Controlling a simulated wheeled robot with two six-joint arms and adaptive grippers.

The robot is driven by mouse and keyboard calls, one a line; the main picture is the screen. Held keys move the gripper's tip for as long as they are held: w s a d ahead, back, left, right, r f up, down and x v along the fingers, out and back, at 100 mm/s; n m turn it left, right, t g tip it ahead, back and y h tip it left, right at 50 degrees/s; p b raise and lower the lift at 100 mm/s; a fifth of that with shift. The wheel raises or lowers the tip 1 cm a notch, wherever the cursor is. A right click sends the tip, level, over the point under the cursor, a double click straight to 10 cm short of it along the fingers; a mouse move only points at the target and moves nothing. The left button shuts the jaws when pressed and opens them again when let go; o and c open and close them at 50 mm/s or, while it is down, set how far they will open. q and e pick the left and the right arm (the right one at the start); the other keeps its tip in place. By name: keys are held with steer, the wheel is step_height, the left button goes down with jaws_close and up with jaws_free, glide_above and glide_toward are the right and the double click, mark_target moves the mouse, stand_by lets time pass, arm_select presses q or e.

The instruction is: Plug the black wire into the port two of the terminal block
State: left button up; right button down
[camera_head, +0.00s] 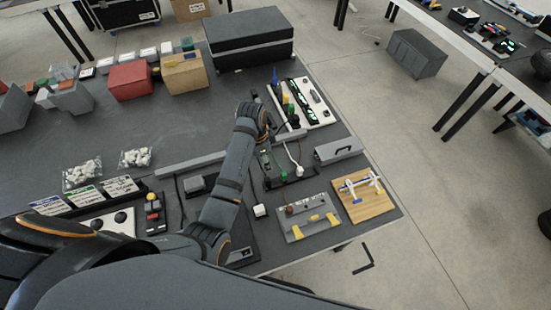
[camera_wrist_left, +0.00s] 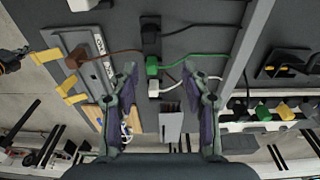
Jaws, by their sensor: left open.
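My left gripper (camera_wrist_left: 159,76) is open, with its fingers spread to either side of a row of plugs in the left wrist view. Nothing shows held between them. In the head view the left wrist covers most of the gripper. A black block (camera_wrist_left: 151,32) carries a green plug (camera_wrist_left: 152,66) with a green wire and a white plug (camera_wrist_left: 154,88) with a white wire. In the head view the white plug (camera_head: 299,171) lies just right of the gripper. My right gripper is out of view.
A white board (camera_head: 316,96) with colored plugs stands beyond the wrist. A grey box (camera_head: 339,150), a wooden board (camera_head: 364,200) and a grey plate with yellow parts (camera_head: 310,222) crowd the right side. The table's back left middle is free.

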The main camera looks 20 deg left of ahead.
mark_target(268, 179)
arm_select(q)
steer(key=f, duration=0.1)
steer(key=s+f, duration=0.2)
steer(key=shift+s+d+f+p, duration=0.15)
steer(key=shift+s+d+p, duration=0.1)
steer(key=shift+p, duration=0.15)
steer(key=shift+w+f, duration=0.6)
steer(key=shift+f, duration=0.05)
steer(key=shift+s+f+p, duration=0.25)
steer(key=shift+f+p, duration=0.35)
steer(key=shift+f, duration=0.25)
steer(key=f, duration=0.3)
steer(key=shift+d, duration=0.2)
steer(key=shift+w+f, duration=0.1)
steer(key=shift+f, duration=0.05)
jaws_close()
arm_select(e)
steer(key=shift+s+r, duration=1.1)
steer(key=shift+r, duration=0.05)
